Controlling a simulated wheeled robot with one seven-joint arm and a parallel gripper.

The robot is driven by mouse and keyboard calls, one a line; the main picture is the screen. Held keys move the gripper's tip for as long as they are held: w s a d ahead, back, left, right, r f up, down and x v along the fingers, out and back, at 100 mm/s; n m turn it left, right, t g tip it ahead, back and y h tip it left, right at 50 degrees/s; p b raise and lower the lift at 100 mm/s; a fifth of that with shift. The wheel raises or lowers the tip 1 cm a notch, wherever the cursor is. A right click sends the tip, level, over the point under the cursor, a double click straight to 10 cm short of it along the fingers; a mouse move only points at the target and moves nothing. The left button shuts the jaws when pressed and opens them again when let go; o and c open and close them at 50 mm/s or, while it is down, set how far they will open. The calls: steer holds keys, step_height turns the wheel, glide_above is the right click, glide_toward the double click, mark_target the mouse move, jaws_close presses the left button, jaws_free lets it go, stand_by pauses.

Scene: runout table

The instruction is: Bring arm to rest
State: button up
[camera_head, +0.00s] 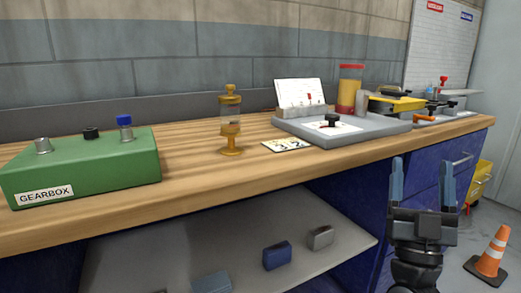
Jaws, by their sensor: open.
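My gripper (422,185) shows at the lower right of the head view, pointing up in front of the blue cabinet (362,205). Its two blue-grey fingers are apart, with nothing between them. My gripper appears clear of the wooden bench (195,187) and its front edge. Part of my arm shows below the gripper and runs out of the bottom of the picture.
The bench carries a green gearbox (85,168), a brass-and-glass oiler (231,120), a card (287,145) and a grey tray (365,135). Several small blocks lie on the lower shelf (225,245). An orange cone (490,257) stands on the floor at right.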

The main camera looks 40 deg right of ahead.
steer(key=s+a+f+n+t+y, duration=0.3)
steer(key=a+f+n+t+y, duration=0.2)
steer(key=a+f+n+y, duration=1)
steer(key=s+a+f+m+g+y, duration=0.2)
steer(key=s+a+f+g+y, duration=0.15)
steer(key=s+a+y, duration=0.2)
steer(key=s+a+f+m+g+y, duration=0.2)
steer(key=s+a+m+g+y, duration=0.15)
steer(key=s+a, duration=0.35)
step_height(320, 180, up, 17)
steer(key=p, duration=1.7)
steer(key=shift+w+d+n+y, duration=0.15)
steer(key=shift+w+n+y, duration=0.05)
steer(key=shift+n+y, duration=0.15)
steer(key=shift+f, duration=0.1)
